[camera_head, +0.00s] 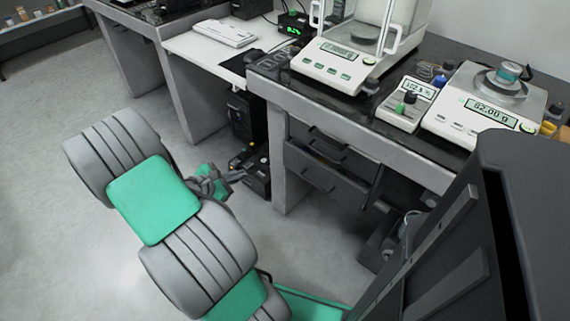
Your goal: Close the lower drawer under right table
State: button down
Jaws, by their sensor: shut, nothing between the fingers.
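The right table (345,136) has a dark top and grey frame, with two dark grey drawers under it. The upper drawer (318,136) looks flush or nearly so. The lower drawer (325,185) seems to stand out, with a dark gap above its front and a bar handle on it. My gripper (229,171) is small in view at the end of my grey and green arm, left of the table's front leg. It is shut and empty, apart from the drawer. Part of it is hidden by my arm, and its exact distance from the drawer is unclear.
The table leg (292,170) stands between my gripper and the drawers. A black box-like device (252,175) sits on the floor beside the gripper. Balances (345,68) and (485,105) stand on the table. Open floor (50,220) lies left of my arm.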

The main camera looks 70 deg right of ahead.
jog(key=s+d+f+n+g+h, duration=0.1)
jog(key=s+d+n+h, duration=0.1)
jog(key=s+d+n, duration=0.15)
jog(key=b, duration=0.4)
send_near(290, 152)
jog(key=shift+g, duration=0.3)
jog(key=x, duration=0.5)
jog(key=shift+d+f, duration=0.25)
jog(key=shift+f, duration=0.1)
jog(key=shift+s+d, duration=0.25)
jog(key=shift+d, duration=0.2)
jog(key=shift+r, duration=0.1)
